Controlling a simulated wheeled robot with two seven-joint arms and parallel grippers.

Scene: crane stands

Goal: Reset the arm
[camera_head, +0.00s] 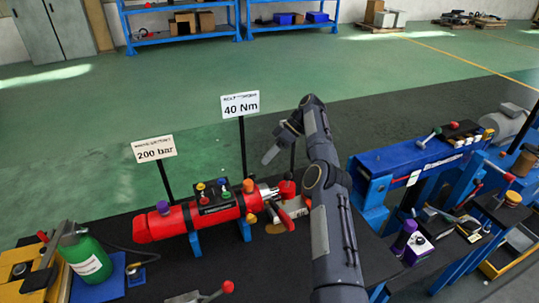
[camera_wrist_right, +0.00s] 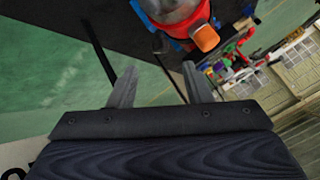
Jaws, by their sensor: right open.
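My right arm (camera_head: 325,190) rises from the bottom of the head view, bent at its top above the dark bench. Its gripper (camera_head: 272,148) hangs out to the left of the arm, above and behind the red cylinder's right end. In the right wrist view the two fingers of this gripper (camera_wrist_right: 158,82) are spread apart with nothing between them. The red cylinder (camera_head: 170,222) lies on blue supports, with coloured knobs on top. Its end, with an orange knob (camera_wrist_right: 205,38), shows beyond the fingers in the wrist view. My left gripper is not in view.
A "40 Nm" sign (camera_head: 240,104) on a post stands left of the gripper, and a "200 bar" sign (camera_head: 154,149) farther left. A blue beam unit (camera_head: 400,160) stands right of my arm. A green bottle (camera_head: 88,260) is at lower left. Open floor lies behind.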

